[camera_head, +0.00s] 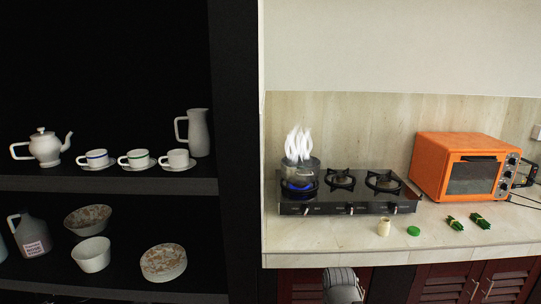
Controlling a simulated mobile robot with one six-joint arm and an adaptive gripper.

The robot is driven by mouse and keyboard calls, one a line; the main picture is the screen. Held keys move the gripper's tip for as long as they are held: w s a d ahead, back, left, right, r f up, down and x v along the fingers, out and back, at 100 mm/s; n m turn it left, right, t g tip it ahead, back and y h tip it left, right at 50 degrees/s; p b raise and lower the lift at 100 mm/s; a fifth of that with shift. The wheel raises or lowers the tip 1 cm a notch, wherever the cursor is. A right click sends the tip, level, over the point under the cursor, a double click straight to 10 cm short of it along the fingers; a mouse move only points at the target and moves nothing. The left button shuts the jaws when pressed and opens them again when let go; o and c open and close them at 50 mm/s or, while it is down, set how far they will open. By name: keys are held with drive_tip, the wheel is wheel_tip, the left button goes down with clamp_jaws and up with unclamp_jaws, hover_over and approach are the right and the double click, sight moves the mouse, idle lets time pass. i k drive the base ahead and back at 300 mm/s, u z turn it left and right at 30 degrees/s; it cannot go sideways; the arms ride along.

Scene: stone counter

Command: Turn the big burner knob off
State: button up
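A black gas stove (330,208) with three burners stands on the stone counter. Its left burner (300,187) shows a blue flame under a pot (301,173), and white steam rises from the pot. Small knobs sit along the front panel: a left knob (305,210), a middle knob (350,209) and a right knob (392,208). They are too small to read their turn angles, and I cannot tell by markings which is the big burner's. A grey and black part of my arm shows at the bottom edge, below the counter front. My gripper's fingers are not visible.
An orange oven (461,165) stands right of the stove. A small cream jar (384,228), a green lid (413,231) and green bundles (480,221) lie in front. Dark shelves (120,187) with crockery fill the left. The counter's front left is clear.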

sight(305, 210)
drive_tip(key=i, duration=1.1)
